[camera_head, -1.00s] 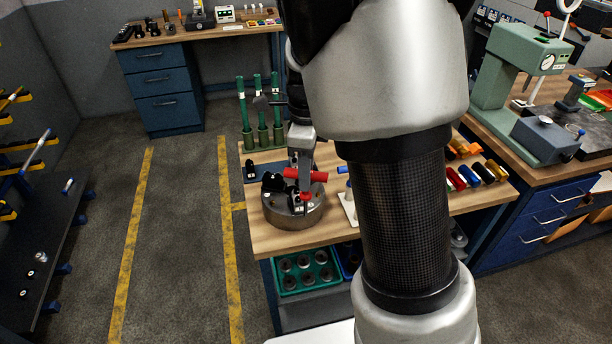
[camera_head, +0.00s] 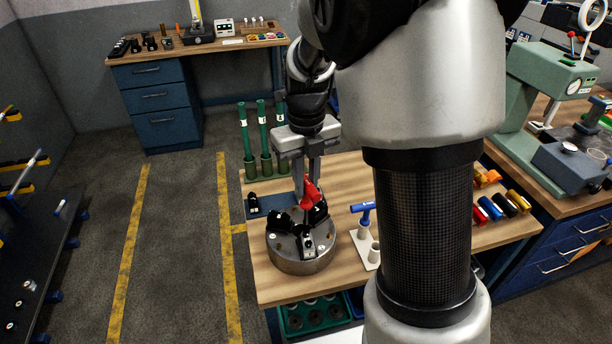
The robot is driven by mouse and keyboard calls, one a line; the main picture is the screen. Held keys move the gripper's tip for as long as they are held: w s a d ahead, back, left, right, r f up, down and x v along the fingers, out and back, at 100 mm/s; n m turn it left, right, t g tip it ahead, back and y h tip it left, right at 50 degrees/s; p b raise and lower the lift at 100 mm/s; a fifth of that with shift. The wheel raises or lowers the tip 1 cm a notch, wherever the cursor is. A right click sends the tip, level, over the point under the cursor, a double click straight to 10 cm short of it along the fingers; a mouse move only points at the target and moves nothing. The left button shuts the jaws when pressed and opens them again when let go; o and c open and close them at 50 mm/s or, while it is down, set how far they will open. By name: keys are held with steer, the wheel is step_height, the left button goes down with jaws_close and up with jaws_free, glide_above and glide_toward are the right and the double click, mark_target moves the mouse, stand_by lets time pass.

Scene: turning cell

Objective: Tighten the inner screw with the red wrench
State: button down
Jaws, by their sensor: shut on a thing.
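A red wrench (camera_head: 311,195) is between the fingers of my gripper (camera_head: 309,183), which is shut on it and points down. Its red handle is seen nearly end-on, over the far side of a round metal chuck (camera_head: 298,264) on the wooden bench. The chuck has black jaws (camera_head: 279,223) and a lighter metal jaw block (camera_head: 308,244) at the front. The wrench's lower end is hidden or too small to see, so I cannot tell whether it sits in a screw. Which screw is the inner one is not clear.
A blue T-handled wrench (camera_head: 363,211) stands in a white holder (camera_head: 363,247) right of the chuck. Green-handled tools (camera_head: 263,130) stand upright behind. Coloured cylinders (camera_head: 504,203) lie at the right. My arm hides the bench's middle.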

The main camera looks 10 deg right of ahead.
mark_target(306, 203)
steer(key=shift+f+b, duration=0.4)
steer(key=shift+f, duration=0.55)
steer(key=shift+f+b, duration=0.3)
steer(key=shift+b, duration=0.1)
steer(key=n+b, duration=0.3)
steer(key=n, duration=0.2)
steer(key=shift+n, duration=0.4)
steer(key=shift+r+n+p, duration=0.35)
steer(key=shift+n+p, duration=0.05)
steer(key=shift+n, duration=1.2)
steer(key=shift+f+b, duration=0.35)
steer(key=shift+f, duration=1.05)
